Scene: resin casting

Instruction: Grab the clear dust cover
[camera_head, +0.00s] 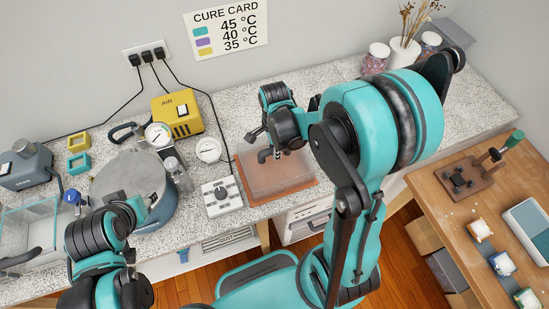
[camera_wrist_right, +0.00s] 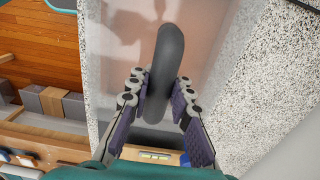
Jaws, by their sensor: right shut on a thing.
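The clear dust cover (camera_head: 283,180) is a see-through box on a terracotta-coloured base at the counter's front edge. Its dark curved handle (camera_wrist_right: 168,60) stands between the purple-padded fingers of my right gripper (camera_wrist_right: 157,98) in the right wrist view. The right gripper is shut on this handle. In the head view my right gripper (camera_head: 275,143) is over the cover, with its fingers partly hidden by the wrist. I cannot tell whether the cover is lifted off its base. My left gripper (camera_head: 133,212) is near the grey-blue pot; its finger opening is not clear.
The pot (camera_head: 153,212), a white dial device (camera_head: 222,196), a round gauge (camera_head: 208,150) and a yellow AIR unit (camera_head: 178,113) stand left of the cover. Another clear box (camera_head: 30,222) is at far left. Jars (camera_head: 376,57) stand at back right. Counter right of the cover is mostly clear.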

